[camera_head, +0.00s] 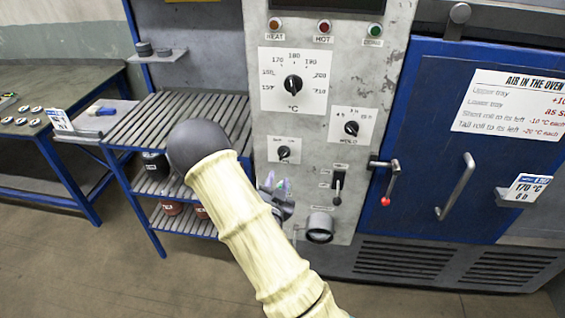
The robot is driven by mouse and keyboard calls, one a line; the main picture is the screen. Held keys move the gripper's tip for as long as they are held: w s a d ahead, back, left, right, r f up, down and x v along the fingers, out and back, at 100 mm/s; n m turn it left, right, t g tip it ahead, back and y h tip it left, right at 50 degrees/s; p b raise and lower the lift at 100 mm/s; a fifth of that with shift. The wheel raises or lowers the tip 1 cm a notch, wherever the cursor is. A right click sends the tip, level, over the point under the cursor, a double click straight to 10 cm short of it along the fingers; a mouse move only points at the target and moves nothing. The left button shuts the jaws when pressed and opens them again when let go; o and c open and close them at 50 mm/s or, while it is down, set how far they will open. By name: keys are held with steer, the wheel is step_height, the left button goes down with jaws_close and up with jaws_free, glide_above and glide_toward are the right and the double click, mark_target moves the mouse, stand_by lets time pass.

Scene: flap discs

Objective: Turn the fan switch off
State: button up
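The grey oven control panel (345,90) faces me. A small black lever switch (338,187) sits low on it, with small labels beside it too small to read; it looks like the fan switch. Its handle stands roughly upright, with the lower end down. My gripper (275,188) seems to show in part just left of the switch, in front of the panel and apart from the switch. My pale arm hides much of it, so whether its fingers are open or shut is unclear.
A small dial (284,152), a temperature dial (293,86) and another dial (351,128) are on the panel. A red-tipped latch handle (388,182) is close right of the switch, by the blue oven door (420,120). A round port (320,228) is below. A slatted rack (180,125) stands left.

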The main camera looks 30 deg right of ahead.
mark_target(283, 156)
steer(key=p+x, duration=0.3)
steer(key=x, duration=0.7)
steer(key=shift+s, duration=0.1)
jaws_close()
